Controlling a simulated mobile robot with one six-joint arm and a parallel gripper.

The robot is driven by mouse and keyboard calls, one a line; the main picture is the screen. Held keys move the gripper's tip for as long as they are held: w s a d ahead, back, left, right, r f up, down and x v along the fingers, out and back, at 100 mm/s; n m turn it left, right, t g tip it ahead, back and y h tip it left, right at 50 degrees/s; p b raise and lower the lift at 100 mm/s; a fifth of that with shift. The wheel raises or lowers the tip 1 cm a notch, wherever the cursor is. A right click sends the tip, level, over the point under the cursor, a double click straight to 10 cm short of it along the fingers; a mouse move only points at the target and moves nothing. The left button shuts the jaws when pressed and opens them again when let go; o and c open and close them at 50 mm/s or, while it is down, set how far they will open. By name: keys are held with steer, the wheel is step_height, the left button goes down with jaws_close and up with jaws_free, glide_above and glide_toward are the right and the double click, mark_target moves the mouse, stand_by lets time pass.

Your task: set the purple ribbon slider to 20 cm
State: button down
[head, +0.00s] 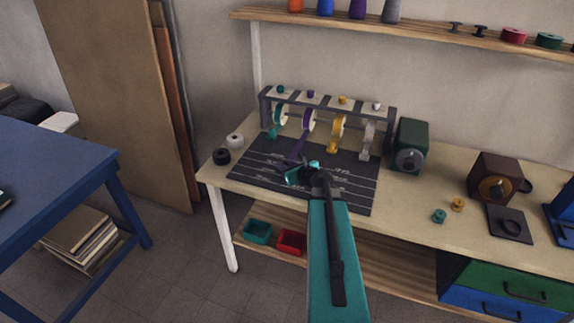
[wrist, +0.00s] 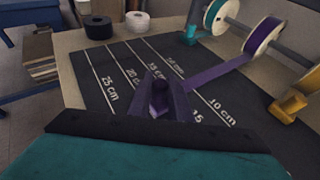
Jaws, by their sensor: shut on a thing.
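The purple slider (wrist: 160,97) is a purple block with a raised knob, on the dark measuring mat (head: 258,160). The purple ribbon (wrist: 212,74) runs taut from its reel (wrist: 262,36) to the slider. My teal gripper (head: 303,173) is low over the mat and shut on the slider; its dark front edge fills the bottom of the wrist view. Pale lines on the mat are marked 10, 15, 20 and 25 cm. The slider covers part of the lines near the 15 and 20 cm marks; its exact reading is hidden.
A rack (head: 328,103) behind the mat holds teal, purple, yellow and white ribbon reels. Black (head: 221,156) and white (head: 235,140) rolls stand left of the mat. A green machine (head: 410,145) stands to the right. Small teal and yellow spools lie farther right.

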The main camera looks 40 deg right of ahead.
steer(key=c, duration=1.6)
jaws_free()
